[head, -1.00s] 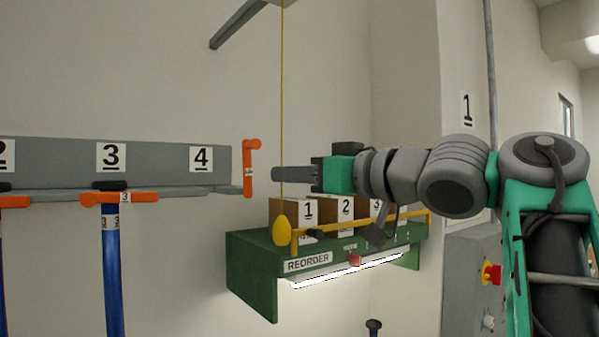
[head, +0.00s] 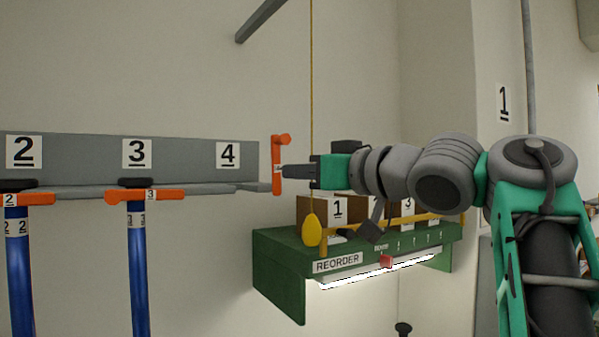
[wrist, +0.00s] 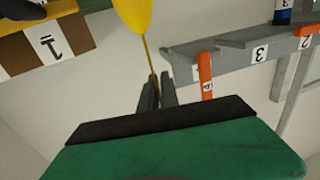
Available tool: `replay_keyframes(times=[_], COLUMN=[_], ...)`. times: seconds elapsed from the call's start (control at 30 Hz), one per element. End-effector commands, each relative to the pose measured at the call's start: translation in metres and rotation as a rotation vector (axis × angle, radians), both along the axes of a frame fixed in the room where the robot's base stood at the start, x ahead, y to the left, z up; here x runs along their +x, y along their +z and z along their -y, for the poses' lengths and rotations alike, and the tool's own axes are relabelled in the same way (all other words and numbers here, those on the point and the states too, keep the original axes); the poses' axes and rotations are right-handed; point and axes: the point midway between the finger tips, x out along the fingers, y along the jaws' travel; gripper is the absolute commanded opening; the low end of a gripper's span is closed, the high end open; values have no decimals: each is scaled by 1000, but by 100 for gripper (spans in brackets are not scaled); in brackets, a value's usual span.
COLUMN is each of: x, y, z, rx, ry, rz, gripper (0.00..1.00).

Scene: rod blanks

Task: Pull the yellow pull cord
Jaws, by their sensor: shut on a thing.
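The yellow pull cord (head: 311,80) hangs straight down in the head view, with a yellow teardrop knob (head: 312,230) at its lower end. My gripper (head: 288,171) reaches in from the right, level, a little above the knob. It is shut on the cord, its fingertips extending left past it. In the wrist view, the cord (wrist: 150,58) runs from the knob (wrist: 134,14) down between the two grey fingers (wrist: 157,88). The fingers hide the gripped stretch of cord.
Below the gripper, a green REORDER shelf (head: 278,268) holds numbered cardboard boxes (head: 337,209) behind a yellow rail (head: 440,219). To the left, a grey numbered rack (head: 70,150) holds blue rods (head: 138,270) with orange latches. The orange latch beside 4 (head: 278,160) is near my fingertips.

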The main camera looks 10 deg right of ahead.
Motion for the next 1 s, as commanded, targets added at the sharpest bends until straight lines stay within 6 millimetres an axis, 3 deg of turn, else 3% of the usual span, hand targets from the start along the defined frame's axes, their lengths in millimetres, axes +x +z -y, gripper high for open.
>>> replay_keyframes(times=[0.47, 0.97, 1.0], x=[0, 0, 0], y=[0, -20, -20], z=[0, 0, 0], rx=[0, 1, 0], ry=[0, 0, 0], rz=[0, -2, -1], gripper=[0, 0, 5])
